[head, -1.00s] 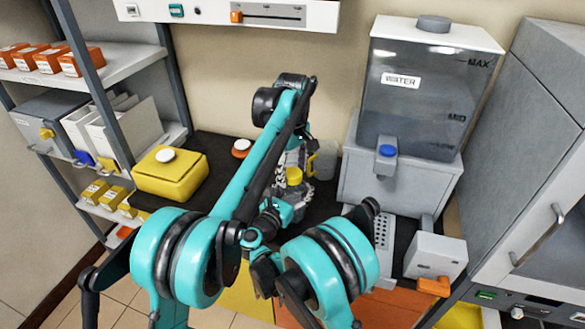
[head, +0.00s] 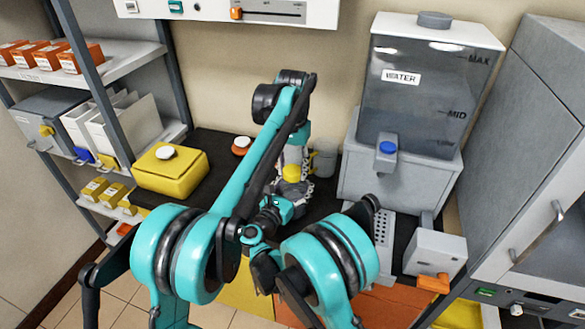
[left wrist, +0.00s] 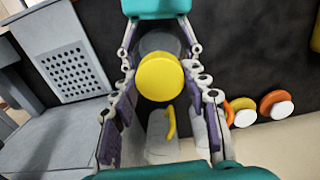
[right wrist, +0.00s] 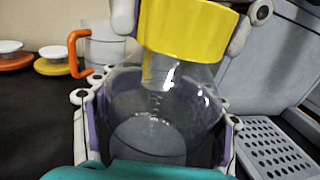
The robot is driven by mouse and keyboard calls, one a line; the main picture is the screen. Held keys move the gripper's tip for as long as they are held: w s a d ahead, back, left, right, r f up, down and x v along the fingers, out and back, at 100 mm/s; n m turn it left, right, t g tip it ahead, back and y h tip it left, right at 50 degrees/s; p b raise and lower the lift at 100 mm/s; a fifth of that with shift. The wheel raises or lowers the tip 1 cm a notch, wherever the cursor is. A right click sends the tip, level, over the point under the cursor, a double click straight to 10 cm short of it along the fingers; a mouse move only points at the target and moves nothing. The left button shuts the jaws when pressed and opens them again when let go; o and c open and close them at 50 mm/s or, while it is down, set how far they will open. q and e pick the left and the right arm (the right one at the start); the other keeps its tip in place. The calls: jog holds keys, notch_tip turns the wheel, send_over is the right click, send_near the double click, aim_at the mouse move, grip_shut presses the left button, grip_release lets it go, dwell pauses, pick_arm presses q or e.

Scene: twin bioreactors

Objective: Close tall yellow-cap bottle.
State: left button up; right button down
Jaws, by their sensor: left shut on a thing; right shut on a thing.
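The yellow cap (left wrist: 161,77) sits between the fingers of my left gripper (left wrist: 160,80), which is shut on it from above. The clear glass bottle (right wrist: 155,120) stands upright between the fingers of my right gripper (right wrist: 157,125), which is shut on its body. In the right wrist view the yellow cap (right wrist: 187,32) is directly over the bottle's neck, with its lower edge at the neck. I cannot tell whether it is fully seated. In the head view the cap (head: 291,173) shows small above the bottle, and my left arm hides part of the area.
A mug (head: 324,160) stands close behind the bottle. A yellow box (head: 170,175) is at the left of the dark counter and a water tank (head: 425,95) at the right. A perforated rack (right wrist: 275,150) lies right of the bottle. White-topped orange (right wrist: 10,60) and yellow (right wrist: 55,62) lids lie behind.

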pick_arm(q)
jog(key=m, duration=0.4)
jog(key=shift+m, duration=0.4)
jog(key=m, duration=0.3)
jog(key=o, duration=1.3)
jog(key=shift+c, duration=0.2)
jog(key=shift+r, duration=2.2)
jog(key=shift+c, duration=0.3)
